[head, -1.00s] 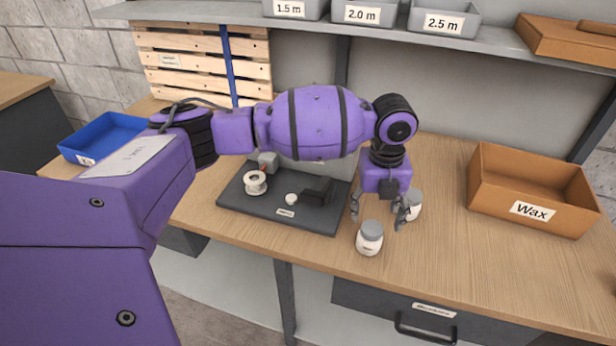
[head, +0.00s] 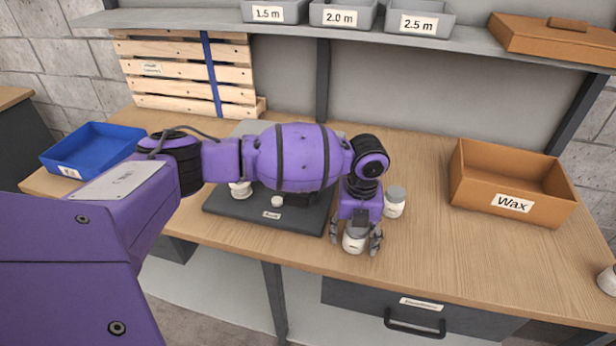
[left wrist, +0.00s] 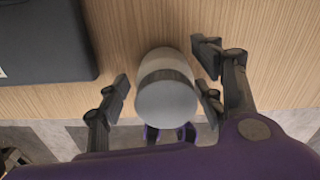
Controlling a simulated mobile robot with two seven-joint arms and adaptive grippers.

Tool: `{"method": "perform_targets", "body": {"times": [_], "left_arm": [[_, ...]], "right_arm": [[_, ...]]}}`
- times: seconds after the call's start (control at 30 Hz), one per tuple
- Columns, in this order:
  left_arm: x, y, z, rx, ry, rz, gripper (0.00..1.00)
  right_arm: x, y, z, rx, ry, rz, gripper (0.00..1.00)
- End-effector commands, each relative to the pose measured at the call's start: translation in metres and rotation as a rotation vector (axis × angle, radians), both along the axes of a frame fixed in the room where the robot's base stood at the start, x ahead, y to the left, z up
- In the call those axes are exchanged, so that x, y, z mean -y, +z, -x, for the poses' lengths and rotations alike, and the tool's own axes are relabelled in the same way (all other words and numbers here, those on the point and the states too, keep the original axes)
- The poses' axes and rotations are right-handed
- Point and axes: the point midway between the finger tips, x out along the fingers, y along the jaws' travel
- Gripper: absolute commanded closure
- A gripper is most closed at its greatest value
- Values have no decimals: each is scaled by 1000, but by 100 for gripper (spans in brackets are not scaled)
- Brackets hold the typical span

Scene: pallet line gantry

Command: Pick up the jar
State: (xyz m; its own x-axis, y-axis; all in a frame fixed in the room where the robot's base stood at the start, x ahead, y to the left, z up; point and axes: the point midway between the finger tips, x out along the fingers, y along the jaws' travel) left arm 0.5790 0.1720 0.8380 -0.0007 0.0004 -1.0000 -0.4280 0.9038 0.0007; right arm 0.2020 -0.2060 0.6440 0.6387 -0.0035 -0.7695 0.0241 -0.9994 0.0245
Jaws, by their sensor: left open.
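A white jar with a grey lid (head: 353,244) stands upright near the front edge of the wooden bench, partly covered by my left gripper. My left gripper (head: 356,239) points down over it, open, with a finger on either side. In the left wrist view the jar (left wrist: 166,92) lies between the open fingers (left wrist: 164,86), with a gap visible on the left; contact on the right is unclear. A second similar jar (head: 394,203) stands just behind and to the right of the gripper. My right gripper is not in view.
An orange Wax box (head: 487,196) stands right, and a blue bin (head: 88,148) at the far left. A white item (head: 608,280) is cut off at the right edge. Bench between is clear.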

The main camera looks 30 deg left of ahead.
Motion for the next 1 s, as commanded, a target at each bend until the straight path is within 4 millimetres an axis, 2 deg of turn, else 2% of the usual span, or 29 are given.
{"method": "perform_targets", "body": {"times": [0.07,0.43,0.77,1.0], "left_arm": [[1,1,-1,2,-1,0,41],[1,2,-1,4,-1,1,89],[1,7,-2,5,-1,2,90],[1,33,-3,8,-2,2,90]], "right_arm": [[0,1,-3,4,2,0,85],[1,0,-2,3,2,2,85],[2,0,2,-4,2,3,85],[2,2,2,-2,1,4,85]]}}
